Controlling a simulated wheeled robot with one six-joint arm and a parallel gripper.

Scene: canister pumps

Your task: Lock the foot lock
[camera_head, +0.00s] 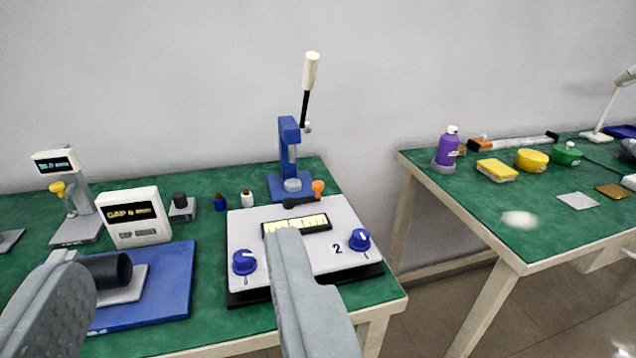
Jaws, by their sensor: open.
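No part is marked as a foot lock, so I cannot tell for certain which part it is. A blue lever press (289,135) with a raised cream handle (311,70) stands at the back of the left green table. A short black lever with an orange knob (318,187) lies by the front of its base. A purple bottle with a white top (447,148) stands in a grey base (443,168) on the right table. My gripper (183,252) is open, with its fingers wide apart in the foreground, well short of the press and bottle.
A white panel with two blue knobs (305,246) lies in front of the press. A display box (134,216), a blue board (178,280) with a black cylinder and a small stand (72,205) are at left. A gap separates the left table from the right table (480,185).

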